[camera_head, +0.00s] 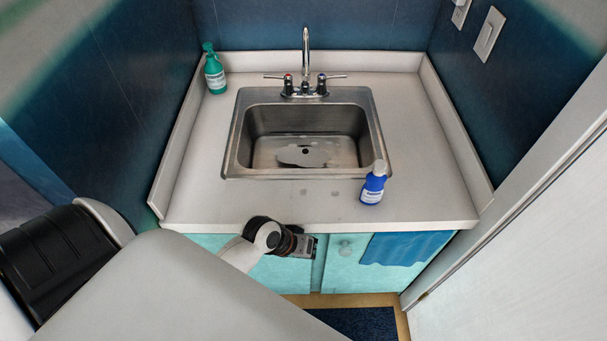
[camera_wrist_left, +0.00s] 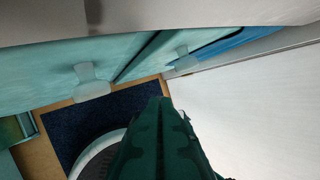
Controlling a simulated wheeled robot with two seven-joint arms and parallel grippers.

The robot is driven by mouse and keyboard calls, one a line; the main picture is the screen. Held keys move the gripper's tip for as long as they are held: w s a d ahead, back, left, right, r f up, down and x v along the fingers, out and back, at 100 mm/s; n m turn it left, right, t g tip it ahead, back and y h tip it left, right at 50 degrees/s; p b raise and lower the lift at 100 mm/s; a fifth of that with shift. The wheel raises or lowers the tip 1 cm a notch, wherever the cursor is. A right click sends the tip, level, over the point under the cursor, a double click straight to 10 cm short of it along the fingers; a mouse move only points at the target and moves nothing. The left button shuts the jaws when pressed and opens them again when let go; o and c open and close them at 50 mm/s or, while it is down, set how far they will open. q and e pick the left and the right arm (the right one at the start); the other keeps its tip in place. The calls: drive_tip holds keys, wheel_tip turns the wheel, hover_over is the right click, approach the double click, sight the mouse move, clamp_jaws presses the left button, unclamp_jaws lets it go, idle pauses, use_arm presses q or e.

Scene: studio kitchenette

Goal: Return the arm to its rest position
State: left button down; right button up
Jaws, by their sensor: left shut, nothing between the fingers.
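My left gripper (camera_head: 312,247) is in front of the cabinet doors, just below the counter's front edge, at the end of my left arm coming in from the lower left. In the left wrist view its dark fingers (camera_wrist_left: 163,115) lie together, with nothing seen between them, above the floor. My right gripper is in neither view.
A sink (camera_head: 305,150) with a faucet (camera_head: 306,65) sits in the white counter (camera_head: 270,205). A blue bottle (camera_head: 373,185) stands near the front edge, a green bottle (camera_head: 214,72) at the back left. A blue towel (camera_head: 405,247) hangs on the cabinet; a dark mat (camera_head: 355,323) lies below.

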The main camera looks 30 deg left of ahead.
use_arm(q)
drive_tip(key=s+a+f+m+g+y, duration=0.15)
drive_tip(key=s+f, duration=0.35)
drive_tip(key=f, duration=0.6)
drive_tip(key=s+a+f+g+y, duration=0.1)
drive_tip(key=s+f+y, duration=0.1)
drive_tip(key=s+f, duration=0.6)
drive_tip(key=s+a+f+m+g, duration=0.1)
drive_tip(key=s+f+m, duration=0.3)
drive_tip(key=s+f, duration=0.8)
drive_tip(key=s, duration=0.3)
drive_tip(key=shift+s+a+m+y, duration=0.15)
drive_tip(key=shift+s+m+y, duration=0.1)
drive_tip(key=shift+m+y, duration=0.1)
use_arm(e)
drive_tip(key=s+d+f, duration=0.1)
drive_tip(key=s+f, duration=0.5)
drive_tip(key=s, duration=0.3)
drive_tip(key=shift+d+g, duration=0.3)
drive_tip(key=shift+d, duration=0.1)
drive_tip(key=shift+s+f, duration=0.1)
